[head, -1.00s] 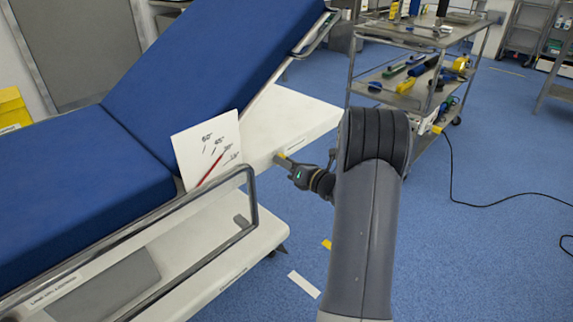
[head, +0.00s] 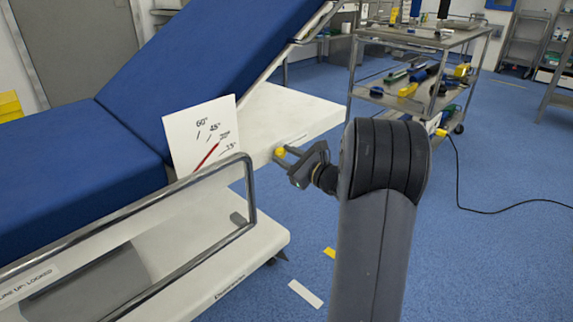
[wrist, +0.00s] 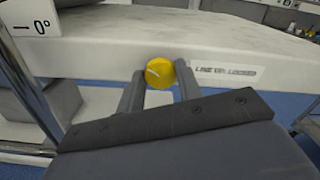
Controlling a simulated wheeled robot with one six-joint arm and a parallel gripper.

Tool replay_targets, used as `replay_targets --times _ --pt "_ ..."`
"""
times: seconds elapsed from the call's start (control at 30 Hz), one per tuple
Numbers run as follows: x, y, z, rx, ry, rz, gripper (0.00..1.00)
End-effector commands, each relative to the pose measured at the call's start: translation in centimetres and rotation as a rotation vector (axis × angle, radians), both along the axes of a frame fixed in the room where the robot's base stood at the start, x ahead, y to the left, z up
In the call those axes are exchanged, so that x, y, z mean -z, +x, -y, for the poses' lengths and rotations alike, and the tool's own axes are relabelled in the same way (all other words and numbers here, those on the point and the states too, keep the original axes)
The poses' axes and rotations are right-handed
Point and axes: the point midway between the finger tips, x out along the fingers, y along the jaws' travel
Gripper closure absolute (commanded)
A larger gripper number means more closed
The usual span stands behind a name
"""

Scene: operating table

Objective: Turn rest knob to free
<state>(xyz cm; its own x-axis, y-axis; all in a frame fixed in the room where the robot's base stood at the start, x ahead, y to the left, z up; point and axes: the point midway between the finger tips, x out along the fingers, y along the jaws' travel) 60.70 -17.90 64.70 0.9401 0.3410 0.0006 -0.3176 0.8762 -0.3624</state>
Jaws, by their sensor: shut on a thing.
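The rest knob (wrist: 160,73) is round and yellow, on the side edge of the white table frame (wrist: 100,45). A short white line on its face is tilted, not upright, in the wrist view. My gripper (wrist: 160,92) is shut on the knob, with one finger on each side of it. In the head view the knob (head: 279,153) shows small at the tips of my gripper (head: 285,158). A label (wrist: 226,72) right of the knob reads "LINE UP: LOCKED". The blue backrest (head: 225,75) is raised.
A white angle card (head: 205,140) with a red pointer stands by the backrest hinge. A metal side rail (head: 252,195) is left of my gripper. A trolley with tools (head: 410,105) stands behind to the right. Blue floor is open at right.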

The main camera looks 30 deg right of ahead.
Motion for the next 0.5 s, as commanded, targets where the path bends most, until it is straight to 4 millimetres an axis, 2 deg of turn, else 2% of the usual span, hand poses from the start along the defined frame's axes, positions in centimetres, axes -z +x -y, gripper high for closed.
replay_targets --times 0.5 --pt "0.11 -0.06 -0.1 0.0 -0.387 0.138 0.89"
